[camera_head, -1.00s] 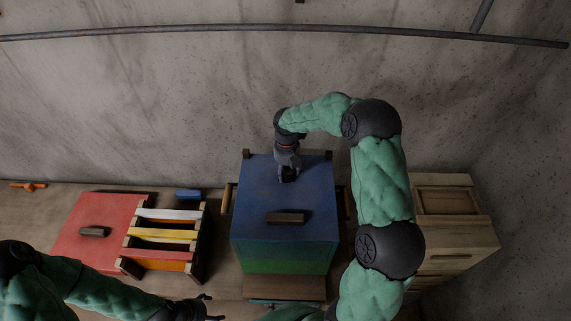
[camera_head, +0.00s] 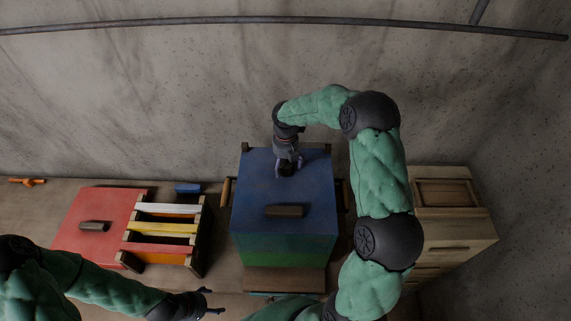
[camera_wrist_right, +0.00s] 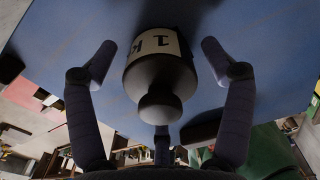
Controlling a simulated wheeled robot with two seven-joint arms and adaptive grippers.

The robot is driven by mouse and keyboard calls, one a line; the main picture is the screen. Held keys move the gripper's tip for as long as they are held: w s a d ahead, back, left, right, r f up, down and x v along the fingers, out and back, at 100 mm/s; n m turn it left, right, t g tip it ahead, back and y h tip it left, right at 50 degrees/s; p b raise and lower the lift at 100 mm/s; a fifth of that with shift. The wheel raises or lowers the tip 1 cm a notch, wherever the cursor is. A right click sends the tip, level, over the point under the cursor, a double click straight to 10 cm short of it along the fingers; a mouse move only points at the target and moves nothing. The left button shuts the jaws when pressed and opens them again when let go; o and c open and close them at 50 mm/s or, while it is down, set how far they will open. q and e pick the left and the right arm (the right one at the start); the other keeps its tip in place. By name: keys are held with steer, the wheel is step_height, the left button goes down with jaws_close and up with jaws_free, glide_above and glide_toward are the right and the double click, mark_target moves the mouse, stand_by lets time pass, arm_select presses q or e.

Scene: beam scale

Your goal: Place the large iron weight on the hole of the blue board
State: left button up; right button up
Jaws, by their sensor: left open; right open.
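The large iron weight (camera_wrist_right: 160,72) is dark, with a round knob and a white label band, and stands on the blue board (camera_head: 310,185), near its far edge. The weight also shows small and dark in the head view (camera_head: 287,171). My right gripper (camera_wrist_right: 158,55) is around the weight from above, its fingers spread with gaps on both sides; it also shows in the head view (camera_head: 287,167). The hole is not visible; I cannot tell if the weight covers it. My left gripper (camera_head: 214,300) is open and empty at the lower left.
A dark handle bar (camera_head: 284,211) lies on the blue board in front of the weight. A red-lidded box with colored slats (camera_head: 160,227) stands to the left. A wooden drawer unit (camera_head: 450,235) stands to the right, a concrete wall behind.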

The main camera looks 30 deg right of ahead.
step_height(320, 180, up, 12)
steer(key=shift+f+b, duration=0.1)
steer(key=shift+b, duration=0.8)
